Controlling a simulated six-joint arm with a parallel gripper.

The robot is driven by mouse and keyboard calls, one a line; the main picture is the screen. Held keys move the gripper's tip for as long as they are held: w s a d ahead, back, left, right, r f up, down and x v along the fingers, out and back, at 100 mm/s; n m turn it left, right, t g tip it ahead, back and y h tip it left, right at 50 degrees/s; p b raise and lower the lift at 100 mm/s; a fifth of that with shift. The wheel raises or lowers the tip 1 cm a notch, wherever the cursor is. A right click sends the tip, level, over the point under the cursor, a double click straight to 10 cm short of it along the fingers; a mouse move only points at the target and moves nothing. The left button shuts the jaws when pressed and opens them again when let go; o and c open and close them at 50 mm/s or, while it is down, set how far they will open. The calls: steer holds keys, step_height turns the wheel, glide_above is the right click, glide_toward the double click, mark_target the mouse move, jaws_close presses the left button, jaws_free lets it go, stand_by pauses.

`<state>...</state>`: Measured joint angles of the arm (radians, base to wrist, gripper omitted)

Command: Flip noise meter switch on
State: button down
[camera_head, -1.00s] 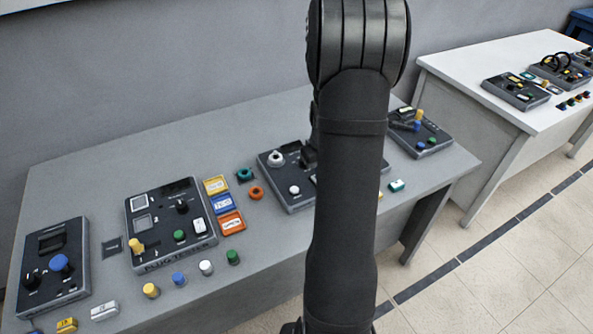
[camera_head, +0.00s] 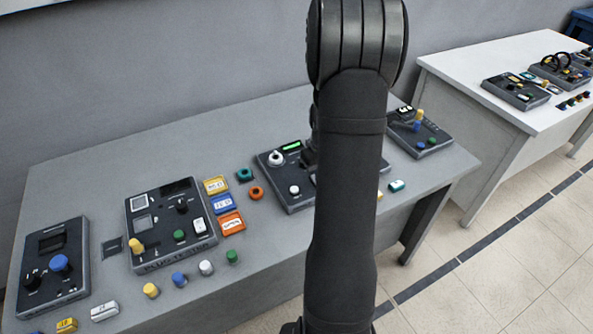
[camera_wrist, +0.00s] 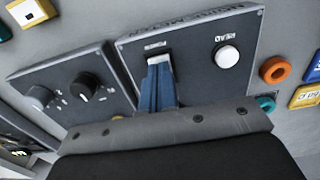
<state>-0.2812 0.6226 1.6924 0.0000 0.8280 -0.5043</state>
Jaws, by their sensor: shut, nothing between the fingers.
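The noise meter (camera_head: 285,192) is a dark box on the grey table, partly hidden by my arm in the head view. Its small display (camera_head: 292,146) glows green. In the wrist view its panel (camera_wrist: 190,42) appears upside down, with a white READ button (camera_wrist: 228,56) and a pale switch (camera_wrist: 156,45). My gripper (camera_wrist: 158,64) shows as blue fingers, shut and empty, with the tips right at the switch. They seem to touch it and cover part of it. In the head view my arm hides the fingers.
A neighbouring panel with dark knobs (camera_wrist: 82,86) lies close to the fingers. Orange (camera_head: 257,193) and teal (camera_head: 244,174) rings, coloured label blocks (camera_head: 224,203) and the plug tester (camera_head: 153,262) stand left of the meter. A white table (camera_head: 460,70) is at the right.

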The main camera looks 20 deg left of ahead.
step_height(320, 180, up, 7)
steer(key=shift+f, duration=0.15)
stand_by(0.5)
step_height(320, 180, down, 7)
stand_by(0.7)
